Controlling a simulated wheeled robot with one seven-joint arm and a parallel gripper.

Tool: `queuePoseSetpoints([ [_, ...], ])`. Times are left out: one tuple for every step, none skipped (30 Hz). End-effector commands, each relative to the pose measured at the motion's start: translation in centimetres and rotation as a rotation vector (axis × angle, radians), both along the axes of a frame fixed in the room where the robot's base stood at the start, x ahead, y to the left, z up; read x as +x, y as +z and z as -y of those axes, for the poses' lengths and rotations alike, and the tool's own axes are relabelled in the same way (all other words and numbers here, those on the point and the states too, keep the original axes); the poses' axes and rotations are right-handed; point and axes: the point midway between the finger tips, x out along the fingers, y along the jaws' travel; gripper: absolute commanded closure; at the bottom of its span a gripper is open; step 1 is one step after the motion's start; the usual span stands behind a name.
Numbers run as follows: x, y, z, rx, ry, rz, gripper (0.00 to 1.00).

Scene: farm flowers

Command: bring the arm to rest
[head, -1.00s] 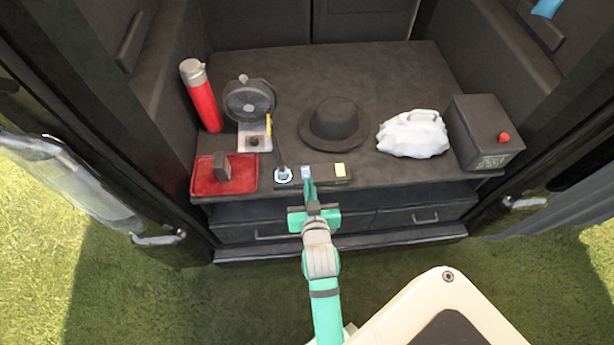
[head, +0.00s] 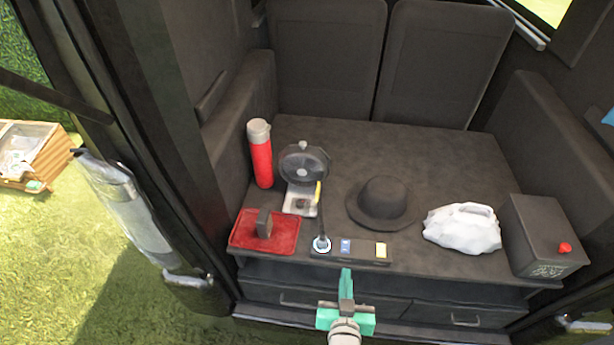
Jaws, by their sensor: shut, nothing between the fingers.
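My gripper (head: 346,283) is at the bottom middle of the head view, green, with its fingers together and nothing between them. It is in front of the drawers, just below the front edge of the dark cargo deck (head: 420,150). It appears apart from the dark strip (head: 365,249) that lies along that edge. My wrist shows just below the gripper; the rest of the arm is out of view.
On the deck are a red flask (head: 261,160), a fan (head: 304,164), a red tray (head: 250,240) with a dark block, a black hat (head: 382,204), a white bag (head: 462,228) and a dark box with a red knob (head: 545,235). A wooden crate (head: 45,160) stands on grass at left.

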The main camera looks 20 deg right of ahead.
Motion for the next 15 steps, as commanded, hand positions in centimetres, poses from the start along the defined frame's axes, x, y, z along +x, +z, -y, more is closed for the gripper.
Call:
queuePoseSetpoints([
  [0.0, 0.0, 0.0, 0.000, 0.000, 0.000, 1.00],
  [0.0, 0.0, 0.0, 0.000, 0.000, 0.000, 1.00],
  [0.0, 0.0, 0.0, 0.000, 0.000, 0.000, 1.00],
  [0.0, 0.0, -0.1, 0.000, 0.002, 0.000, 1.00],
  [-0.1, -0.1, -0.2, -0.001, 0.005, -0.001, 1.00],
  [-0.2, -0.2, -0.6, -0.002, 0.011, -0.001, 1.00],
  [-0.3, -0.3, -1.0, -0.004, 0.019, 0.000, 1.00],
  [-0.5, -0.5, -1.6, -0.006, 0.030, -0.001, 1.00],
  [-0.8, -0.7, -2.5, -0.008, 0.048, 0.000, 1.00],
  [-1.2, -0.9, -3.3, -0.011, 0.064, -0.001, 1.00],
  [-1.5, -1.0, -4.2, -0.015, 0.082, 0.001, 1.00],
  [-2.1, -1.2, -5.5, -0.021, 0.107, 0.004, 1.00],
  [-2.6, -1.3, -6.6, -0.025, 0.129, 0.007, 1.00],
  [-3.1, -1.4, -7.6, -0.029, 0.150, 0.010, 1.00],
  [-3.8, -1.5, -9.0, -0.033, 0.179, 0.014, 1.00],
])
